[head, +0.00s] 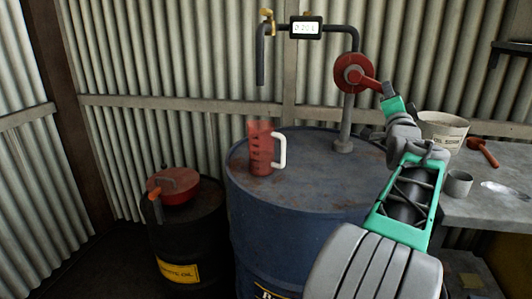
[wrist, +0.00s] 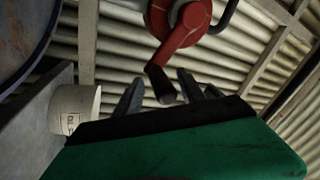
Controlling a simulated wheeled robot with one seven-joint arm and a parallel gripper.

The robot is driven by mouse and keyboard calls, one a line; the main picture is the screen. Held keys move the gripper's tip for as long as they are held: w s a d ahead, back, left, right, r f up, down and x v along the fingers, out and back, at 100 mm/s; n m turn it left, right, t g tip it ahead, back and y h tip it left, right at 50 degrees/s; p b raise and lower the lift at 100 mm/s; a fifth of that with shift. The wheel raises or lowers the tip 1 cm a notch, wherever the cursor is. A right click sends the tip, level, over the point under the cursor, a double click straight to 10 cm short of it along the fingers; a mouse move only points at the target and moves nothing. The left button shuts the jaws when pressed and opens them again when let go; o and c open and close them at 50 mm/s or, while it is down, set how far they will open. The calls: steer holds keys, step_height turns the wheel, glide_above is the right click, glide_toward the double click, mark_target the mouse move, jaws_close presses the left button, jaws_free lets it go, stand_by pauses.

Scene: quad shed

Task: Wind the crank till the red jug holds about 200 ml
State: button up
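The red jug (head: 260,150), see-through with dark marks and a white handle, stands upright on the blue drum (head: 300,185) below the downturned spout (head: 261,65). No stream shows, and I cannot read its level. The red crank (head: 354,73) is on the pump post; its arm slopes down right to a dark grip. In the wrist view the crank (wrist: 180,25) is at the top, and its dark grip (wrist: 161,86) hangs between my fingers. My gripper (wrist: 160,90) appears open around the grip, with small gaps beside it. In the head view my gripper (head: 388,100) is at the crank's end.
A small display (head: 306,28) on the pipe is too small to read. A white bucket (head: 443,129), a grey cup (head: 458,183) and a red-handled tool (head: 482,150) are on the right bench (head: 500,208). A black drum (head: 190,235) with a red funnel (head: 175,186) stands left.

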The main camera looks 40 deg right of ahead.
steer(key=shift+s+a+f+b, duration=0.1)
steer(key=shift+s+a+b, duration=0.1)
steer(key=shift+b, duration=0.1)
steer(key=r+b+v, duration=0.2)
steer(key=b+v, duration=0.4)
steer(key=v, duration=0.3)
steer(key=shift+s+a+r, duration=0.2)
steer(key=shift+a, duration=0.1)
